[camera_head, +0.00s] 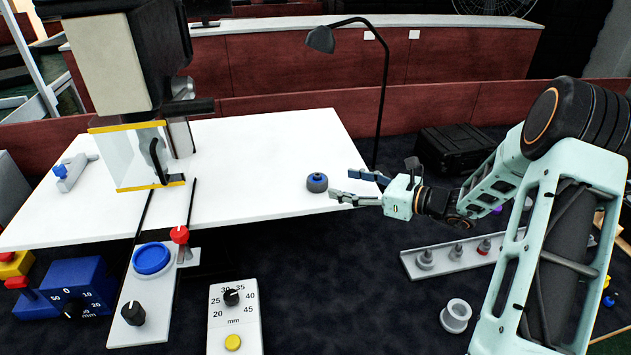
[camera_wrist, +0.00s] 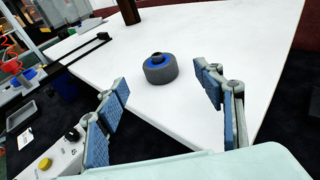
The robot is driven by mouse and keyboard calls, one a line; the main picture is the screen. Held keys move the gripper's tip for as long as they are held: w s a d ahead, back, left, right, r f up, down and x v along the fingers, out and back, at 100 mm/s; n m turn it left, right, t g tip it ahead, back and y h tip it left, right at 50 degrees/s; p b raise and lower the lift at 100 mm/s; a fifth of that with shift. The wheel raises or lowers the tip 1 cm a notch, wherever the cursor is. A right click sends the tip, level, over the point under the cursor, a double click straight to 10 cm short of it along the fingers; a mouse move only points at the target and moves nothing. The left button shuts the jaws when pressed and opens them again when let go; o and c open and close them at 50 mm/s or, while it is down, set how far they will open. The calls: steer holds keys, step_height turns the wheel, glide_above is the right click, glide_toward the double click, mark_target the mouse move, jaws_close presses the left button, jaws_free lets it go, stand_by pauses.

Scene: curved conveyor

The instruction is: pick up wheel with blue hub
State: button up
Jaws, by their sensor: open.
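The wheel with blue hub (camera_head: 317,182) is a small dark grey wheel lying flat on the white table near its right front edge. In the wrist view the wheel (camera_wrist: 160,70) sits beyond the fingertips, between the two fingers' lines, with its blue hub facing up. My gripper (camera_head: 356,187) is open and empty, just to the right of the wheel and apart from it. In the wrist view its blue-padded fingers (camera_wrist: 163,93) are spread wide.
The white table (camera_head: 260,150) is clear around the wheel. A machine with a clear yellow-edged guard (camera_head: 140,158) stands on its left part. A black lamp (camera_head: 321,40) rises behind the table. Control panels (camera_head: 233,318) stand in front, and a rail with pegs (camera_head: 455,255) lies below my arm.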

mark_target(320, 179)
steer(key=p+x, duration=0.1)
steer(key=x, duration=0.6)
steer(key=shift+a, duration=0.3)
steer(key=c, duration=1.3)
